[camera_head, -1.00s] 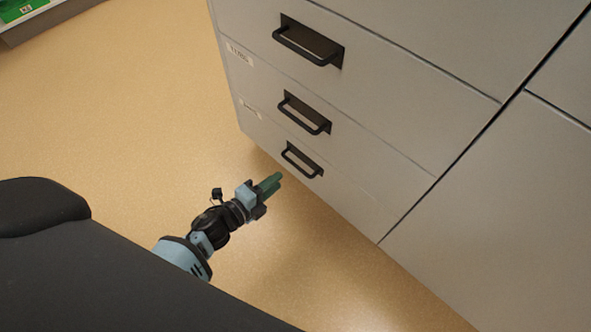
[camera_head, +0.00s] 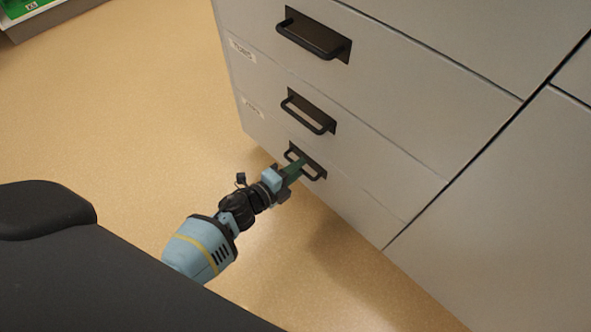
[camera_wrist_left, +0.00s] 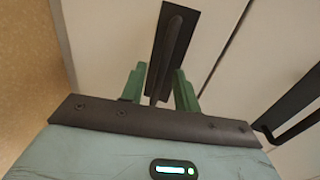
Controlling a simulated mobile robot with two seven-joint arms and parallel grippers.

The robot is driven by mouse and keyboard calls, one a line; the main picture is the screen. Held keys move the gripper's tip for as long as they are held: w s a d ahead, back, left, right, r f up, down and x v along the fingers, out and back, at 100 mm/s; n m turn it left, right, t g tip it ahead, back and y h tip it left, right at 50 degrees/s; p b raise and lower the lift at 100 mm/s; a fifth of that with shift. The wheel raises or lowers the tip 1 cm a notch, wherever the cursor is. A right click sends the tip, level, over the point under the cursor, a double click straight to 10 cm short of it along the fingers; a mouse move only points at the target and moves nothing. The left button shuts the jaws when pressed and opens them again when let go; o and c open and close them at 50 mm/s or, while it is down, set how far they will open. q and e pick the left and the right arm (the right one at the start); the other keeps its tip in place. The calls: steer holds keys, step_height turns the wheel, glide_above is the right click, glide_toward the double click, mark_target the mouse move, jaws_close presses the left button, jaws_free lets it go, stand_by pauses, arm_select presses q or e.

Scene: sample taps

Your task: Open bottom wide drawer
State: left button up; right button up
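The bottom wide drawer (camera_head: 350,204) is the lowest front of the grey cabinet, and it looks flush with the cabinet face. Its black bar handle (camera_head: 304,163) sits at the drawer's upper left in the head view. My left gripper (camera_head: 296,169) is at this handle. In the left wrist view, the green fingers (camera_wrist_left: 158,84) are open, one on each side of the black handle bar (camera_wrist_left: 170,55). A gap shows between the fingers and the bar. My right gripper is in neither view.
Two more drawers with black handles, the middle handle (camera_head: 309,111) and the top handle (camera_head: 313,36), are above. A neighbouring panel (camera_head: 500,220) stands to the right. The tan floor (camera_head: 130,120) is clear to the left. A shelf edge with green items (camera_head: 20,12) is far at upper left.

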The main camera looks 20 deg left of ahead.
arm_select(q)
steer(key=c, duration=0.6)
jaws_close()
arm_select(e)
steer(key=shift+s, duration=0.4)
arm_select(q)
steer(key=shift+s, duration=0.15)
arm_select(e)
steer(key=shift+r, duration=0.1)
